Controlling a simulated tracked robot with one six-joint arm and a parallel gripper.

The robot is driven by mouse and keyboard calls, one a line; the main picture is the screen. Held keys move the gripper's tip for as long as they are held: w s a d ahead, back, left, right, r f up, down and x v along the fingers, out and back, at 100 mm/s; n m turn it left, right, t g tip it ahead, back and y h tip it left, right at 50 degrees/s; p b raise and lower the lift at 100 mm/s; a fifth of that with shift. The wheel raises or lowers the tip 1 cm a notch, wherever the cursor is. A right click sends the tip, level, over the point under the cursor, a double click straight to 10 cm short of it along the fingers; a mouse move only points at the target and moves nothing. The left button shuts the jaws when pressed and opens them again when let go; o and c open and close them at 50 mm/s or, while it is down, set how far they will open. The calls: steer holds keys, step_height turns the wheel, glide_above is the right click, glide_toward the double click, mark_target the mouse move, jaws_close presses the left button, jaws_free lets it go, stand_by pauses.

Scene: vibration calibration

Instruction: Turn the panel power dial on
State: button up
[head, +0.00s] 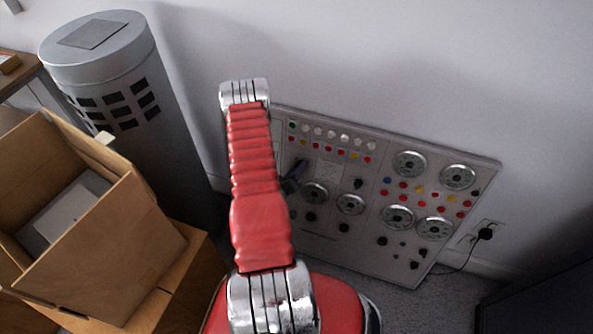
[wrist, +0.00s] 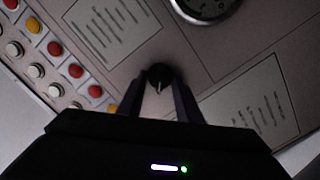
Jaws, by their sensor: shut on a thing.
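The grey panel (head: 365,222) leans against the wall in the head view, with rows of coloured buttons, round gauges and black knobs. In the wrist view a small black dial (wrist: 159,76) with a light pointer mark sits on the panel face (wrist: 190,62). My gripper (wrist: 159,88) has its two dark fingers on either side of this dial, shut on it. In the head view my gripper (head: 297,171) is a small dark shape at the panel's left part, partly behind my red arm. The held dial cannot be made out there.
An open cardboard box (head: 95,255) stands at the left, before a grey cylinder (head: 105,80). A black plug (head: 485,234) with a cord is in the wall outlet right of the panel. Grey carpet (head: 440,302) lies below the panel.

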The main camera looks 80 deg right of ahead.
steer(key=shift+d+m, duration=0.1)
steer(key=shift+m, duration=0.3)
steer(key=m, duration=0.5)
steer(key=m+t, duration=0.1)
steer(key=m, duration=0.4)
steer(key=s+m+t, duration=0.1)
steer(key=m, duration=0.4)
steer(key=shift+m, duration=0.4)
steer(key=o, duration=1)
steer(key=shift+o, duration=0.2)
